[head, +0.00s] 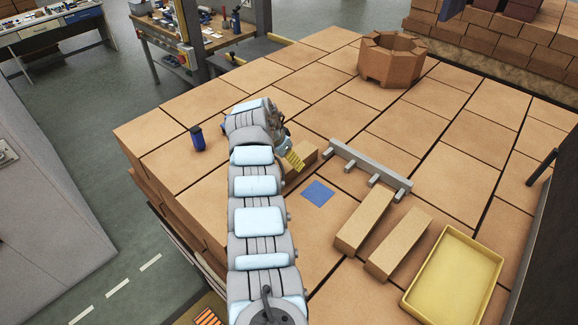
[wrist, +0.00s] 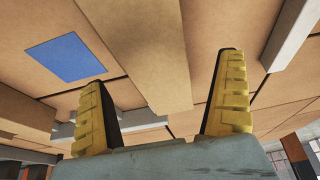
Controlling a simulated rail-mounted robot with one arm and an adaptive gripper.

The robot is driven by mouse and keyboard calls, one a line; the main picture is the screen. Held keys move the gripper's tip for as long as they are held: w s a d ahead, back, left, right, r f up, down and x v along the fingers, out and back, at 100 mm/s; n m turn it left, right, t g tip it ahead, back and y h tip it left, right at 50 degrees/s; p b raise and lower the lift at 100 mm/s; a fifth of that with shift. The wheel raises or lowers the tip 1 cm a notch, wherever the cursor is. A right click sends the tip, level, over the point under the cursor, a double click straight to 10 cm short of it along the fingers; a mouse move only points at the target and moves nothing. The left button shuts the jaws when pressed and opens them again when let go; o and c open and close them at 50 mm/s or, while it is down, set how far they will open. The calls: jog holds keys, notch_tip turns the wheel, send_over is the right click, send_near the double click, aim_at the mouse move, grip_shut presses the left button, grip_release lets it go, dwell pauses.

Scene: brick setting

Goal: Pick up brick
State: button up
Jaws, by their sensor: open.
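One tan brick (head: 302,168) lies on the paved tan top beside my gripper (head: 292,158), which partly hides it in the head view. In the wrist view a long brick (wrist: 145,50) reaches down from the top edge, its end showing between my two yellow, dark-padded fingers (wrist: 163,72). The fingers are apart and nothing is clamped. I cannot tell whether the brick is within their reach. Two more bricks, a left one (head: 364,220) and a right one (head: 400,243), lie side by side further right.
A blue square (head: 318,194) marks the surface near the brick; it also shows in the wrist view (wrist: 66,58). A grey pegged rail (head: 370,169) stands behind the bricks. A yellow tray (head: 455,275) lies right, a brick ring (head: 392,62) far back, and a blue bottle (head: 197,139) left.

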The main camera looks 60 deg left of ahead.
jog(key=shift+p+x, duration=0.3)
jog(key=shift+x, duration=1.2)
jog(key=shift+b+x, duration=0.3)
jog(key=shift+x, duration=1)
jog(key=shift+w+d, duration=0.15)
jog(key=shift+w, duration=0.05)
jog(key=c, duration=1.3)
jog(key=shift+c, duration=0.2)
